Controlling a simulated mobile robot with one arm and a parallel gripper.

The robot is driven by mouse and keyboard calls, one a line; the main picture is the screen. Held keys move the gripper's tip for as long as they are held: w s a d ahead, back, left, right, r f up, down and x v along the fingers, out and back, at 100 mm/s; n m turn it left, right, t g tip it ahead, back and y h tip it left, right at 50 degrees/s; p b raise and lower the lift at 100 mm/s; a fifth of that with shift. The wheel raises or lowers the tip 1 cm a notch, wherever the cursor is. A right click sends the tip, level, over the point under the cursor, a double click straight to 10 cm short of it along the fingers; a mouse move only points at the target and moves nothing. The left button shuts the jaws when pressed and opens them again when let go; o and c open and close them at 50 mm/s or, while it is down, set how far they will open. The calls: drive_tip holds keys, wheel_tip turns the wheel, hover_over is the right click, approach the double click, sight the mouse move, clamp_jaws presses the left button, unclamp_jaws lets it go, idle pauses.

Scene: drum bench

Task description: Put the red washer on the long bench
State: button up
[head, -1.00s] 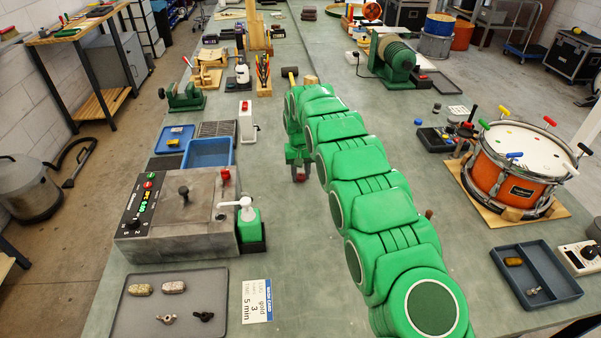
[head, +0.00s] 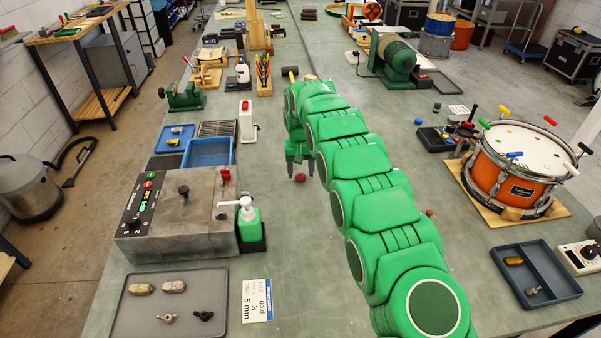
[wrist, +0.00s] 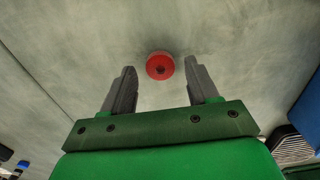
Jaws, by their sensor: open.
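The red washer (head: 300,177) is a small red disc with a dark centre. It appears to lie on the grey-green long bench (head: 310,270); contact is hard to confirm. My gripper (head: 300,173) points down over it, open and holding nothing. In the wrist view the washer (wrist: 160,70) shows whole between the two grey fingertips (wrist: 160,78), with a gap on each side and a faint shadow around it. Its height relative to the fingertips is hard to tell.
Left of my gripper stand a green pump bottle (head: 249,226), a grey machine (head: 190,240) and a blue tray (head: 207,154). A wooden block holding tools (head: 263,78) is behind. The orange drum (head: 505,175) and a dark tray (head: 535,272) are at right. Bench in front of the gripper is bare.

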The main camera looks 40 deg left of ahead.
sight(301, 176)
wheel_tip(301, 176, up, 11)
idle(0.5)
